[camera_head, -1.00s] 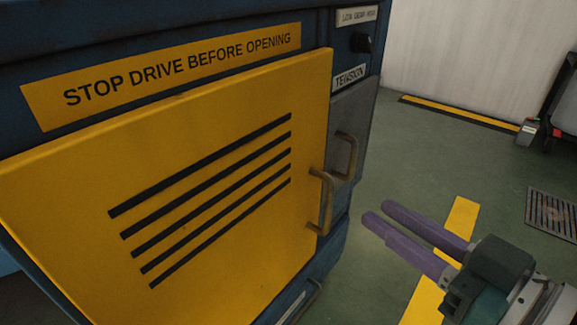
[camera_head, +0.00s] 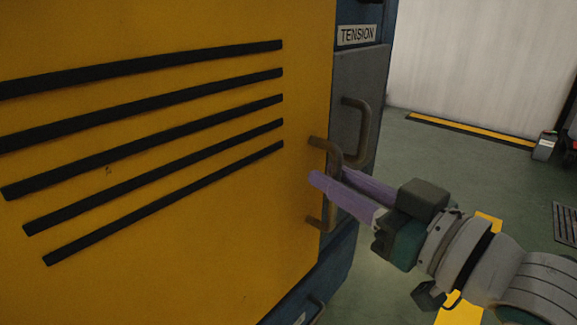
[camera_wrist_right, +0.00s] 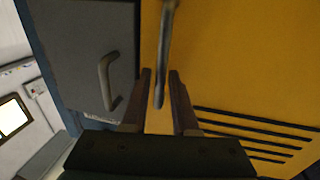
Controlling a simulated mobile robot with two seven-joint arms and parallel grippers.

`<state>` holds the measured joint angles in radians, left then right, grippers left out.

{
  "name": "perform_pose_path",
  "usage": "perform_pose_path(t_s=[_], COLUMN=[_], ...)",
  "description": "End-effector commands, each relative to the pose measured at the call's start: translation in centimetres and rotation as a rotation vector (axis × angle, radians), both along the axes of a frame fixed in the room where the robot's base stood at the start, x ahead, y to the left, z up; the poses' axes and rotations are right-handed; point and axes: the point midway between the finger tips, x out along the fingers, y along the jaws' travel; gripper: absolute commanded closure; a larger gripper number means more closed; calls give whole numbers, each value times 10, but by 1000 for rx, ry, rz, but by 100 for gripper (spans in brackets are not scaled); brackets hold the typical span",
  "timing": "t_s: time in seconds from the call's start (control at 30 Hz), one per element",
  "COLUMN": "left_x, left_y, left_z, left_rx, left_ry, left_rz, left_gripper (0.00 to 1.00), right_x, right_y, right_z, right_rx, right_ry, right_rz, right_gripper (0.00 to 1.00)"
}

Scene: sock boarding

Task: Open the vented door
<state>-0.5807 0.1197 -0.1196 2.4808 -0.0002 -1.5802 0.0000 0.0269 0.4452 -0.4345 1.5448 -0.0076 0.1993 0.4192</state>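The yellow vented door (camera_head: 200,200) fills the left of the head view, with several black slots; it looks closed. Its brown bar handle (camera_head: 329,222) stands near its right edge. My right gripper (camera_head: 330,176), with purple fingers, is at the handle, one finger in front and the other partly hidden behind it. In the right wrist view, the handle (camera_wrist_right: 165,45) runs between the two open fingers of the gripper (camera_wrist_right: 161,76), with a gap visible on each side. My left gripper is not in view.
A grey panel (camera_head: 357,75) with a similar handle (camera_head: 366,125) is right beside the door, under a TENSION label (camera_head: 357,35). Another handle (camera_head: 313,312) is low on the blue cabinet. Green floor (camera_head: 430,150) is open to the right.

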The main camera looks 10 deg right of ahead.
Motion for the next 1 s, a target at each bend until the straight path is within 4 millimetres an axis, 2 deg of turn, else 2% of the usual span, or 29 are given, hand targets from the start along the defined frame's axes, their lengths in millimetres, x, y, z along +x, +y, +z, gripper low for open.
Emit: perform_pose_path(t_s=[0.33, 0.5, 0.6, 1.0], left_x=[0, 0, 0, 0], left_y=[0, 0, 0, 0], left_z=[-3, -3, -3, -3], left_rx=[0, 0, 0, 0], left_ry=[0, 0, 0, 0], left_rz=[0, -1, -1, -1], left_gripper=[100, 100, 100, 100], right_x=[5, 5, 5, 5], right_y=[3, 2, 2, 2], right_z=[1, 1, 1, 0], right_rx=[0, 0, 0, 0], right_ry=[1, 1, 1, 1], right_rz=[-1, -1, -1, 0], right_gripper=[73, 92, 100, 100])
